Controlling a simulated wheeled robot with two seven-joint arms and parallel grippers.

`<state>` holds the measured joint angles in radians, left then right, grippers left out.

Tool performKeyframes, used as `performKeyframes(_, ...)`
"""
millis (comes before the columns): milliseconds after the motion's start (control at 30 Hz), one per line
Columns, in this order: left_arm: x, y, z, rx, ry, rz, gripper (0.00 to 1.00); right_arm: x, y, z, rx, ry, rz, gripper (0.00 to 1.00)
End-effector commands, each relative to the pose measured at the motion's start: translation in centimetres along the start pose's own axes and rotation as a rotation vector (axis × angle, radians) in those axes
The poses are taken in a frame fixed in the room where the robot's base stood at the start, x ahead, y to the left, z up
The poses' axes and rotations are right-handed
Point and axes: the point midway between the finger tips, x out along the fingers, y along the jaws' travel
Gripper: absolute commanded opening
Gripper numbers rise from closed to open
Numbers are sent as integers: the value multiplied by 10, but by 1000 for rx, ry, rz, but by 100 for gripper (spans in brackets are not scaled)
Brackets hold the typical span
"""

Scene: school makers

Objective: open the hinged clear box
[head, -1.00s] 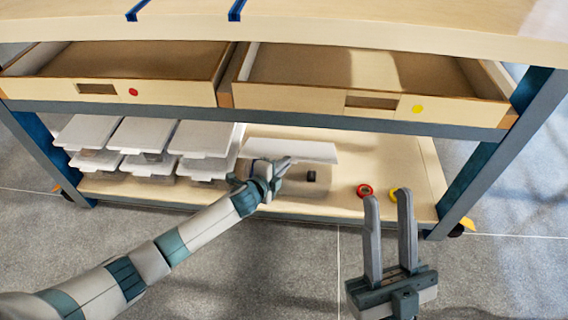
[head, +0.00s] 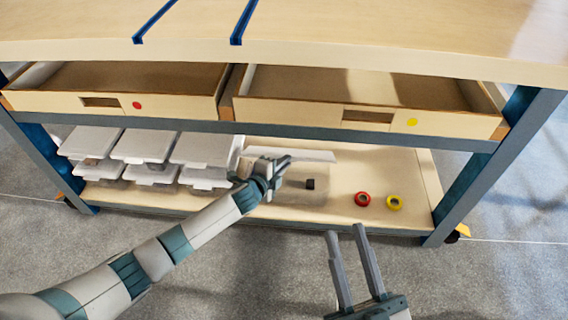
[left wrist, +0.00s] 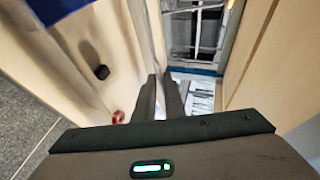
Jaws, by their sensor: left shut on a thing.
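The clear box (head: 292,197) stands on the lower shelf, with a small black object (head: 310,184) seen inside. Its whitish lid (head: 312,156) shows as a thin band above the box at the back, raised from the front rim; its exact angle is hard to tell. My left gripper (head: 280,163) is at the box's left part, shut on the lid; the fingers partly hide the contact. In the left wrist view my left gripper's fingers (left wrist: 160,98) are close together, and the black object (left wrist: 101,72) shows beside them. My right gripper (head: 345,233) is open and empty in front of the shelf.
Several lidded clear boxes (head: 143,147) are stacked left of it. A red tape roll (head: 362,199) and a yellow one (head: 394,202) lie to the right. Two open drawers (head: 370,92) overhang the shelf; the tabletop (head: 330,30) is above.

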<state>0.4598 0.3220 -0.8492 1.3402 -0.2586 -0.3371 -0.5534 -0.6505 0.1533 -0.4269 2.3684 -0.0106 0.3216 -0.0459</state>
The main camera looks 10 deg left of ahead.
Motion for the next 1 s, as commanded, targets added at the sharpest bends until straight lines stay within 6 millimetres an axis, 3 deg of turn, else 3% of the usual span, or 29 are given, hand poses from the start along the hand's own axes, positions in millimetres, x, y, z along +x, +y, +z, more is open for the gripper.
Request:
performKeyframes(133,0,-4,-1,3,2,-7,0,0,0,0,0,1,0,31)
performKeyframes(167,0,-4,-1,3,2,-7,14,0,0,0,0,1,0,31)
performKeyframes(200,0,-4,-1,3,2,-6,23,0,0,0,0,1,0,31)
performKeyframes(667,-3,-1,0,0,0,-1,23,1,0,1,1,-8,0,31)
performKeyframes(1000,-29,-2,0,0,1,-1,23,3,10,29,1,-168,16,31)
